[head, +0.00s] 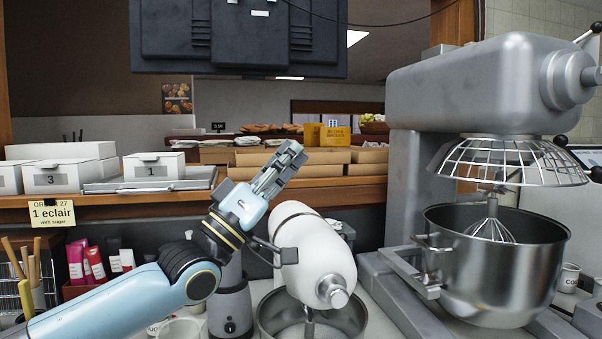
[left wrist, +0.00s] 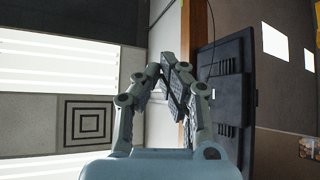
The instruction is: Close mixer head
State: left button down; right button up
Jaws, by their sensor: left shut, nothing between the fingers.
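A white stand mixer stands at the lower middle of the head view. Its rounded mixer head (head: 318,262) has a silver knob at the near end and slants toward the lower right. A short beater shaft hangs from it over a steel bowl (head: 268,310). I cannot tell the head's exact tilt. My left gripper (head: 288,152) is above and left of the mixer head, apart from it, pointing up and right. Its fingers are shut and empty. They also show in the left wrist view (left wrist: 172,72), where no mixer is visible. My right gripper is out of view.
A large grey mixer (head: 480,85) with a wire guard and steel bowl (head: 490,270) stands at the right. A dark monitor (head: 240,40) hangs above. White boxes (head: 152,167) stand on the wooden shelf. A grey appliance (head: 231,305) is close left of the white mixer.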

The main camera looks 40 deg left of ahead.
pick_arm(q)
jog(key=shift+w+d+f, duration=0.1)
jog(key=shift+d+f, duration=0.45)
jog(key=shift+f, duration=0.35)
jog(key=shift+d+f, duration=0.55)
jog(key=shift+f, duration=0.3)
jog(key=shift+f, duration=0.1)
jog(key=m+g+h+b, duration=0.1)
jog(key=m+h+b, duration=0.45)
jog(key=b, duration=0.45)
send_over(313, 288)
jog(key=s, duration=0.2)
notch_tip(313, 288, down, 7)
jog(key=shift+m+g, duration=0.3)
jog(key=shift+m, duration=0.25)
jog(key=f+b, duration=0.1)
jog(key=f, duration=0.1)
jog(key=s+d+f+b, duration=0.1)
jog(key=f+b, duration=0.1)
jog(key=d+f+b, duration=0.1)
jog(key=f+b, duration=0.1)
jog(key=shift+s+d+f, duration=0.1)
jog(key=shift+s+d, duration=0.05)
jog(key=shift+s, duration=0.05)
jog(key=shift+s+d+f+b, duration=0.15)
jog(key=shift+s+f+b, duration=0.05)
jog(key=shift+f+b, duration=0.5)
jog(key=shift+f, duration=0.2)
jog(key=shift+r, duration=0.1)
